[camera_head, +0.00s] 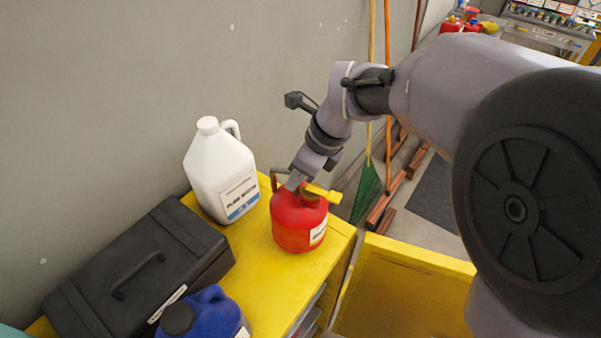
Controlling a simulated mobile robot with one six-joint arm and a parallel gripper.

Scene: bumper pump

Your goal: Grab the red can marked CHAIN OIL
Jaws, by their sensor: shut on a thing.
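The red can (298,228) stands upright on the yellow cabinet top, near its right end. It has a yellow spout pointing right, a dark handle and a pale label whose text is too small to read. My gripper (292,182) comes down from above right and is shut on the can at its top, by the handle. The fingertips are partly hidden against the can's top. The can appears to rest on the cabinet top.
A white jug (220,172) stands left of the can, near the grey wall. A black toolbox (140,268) and a blue jug (207,314) are nearer on the yellow cabinet (262,290). A green broom (367,192) leans on the wall behind.

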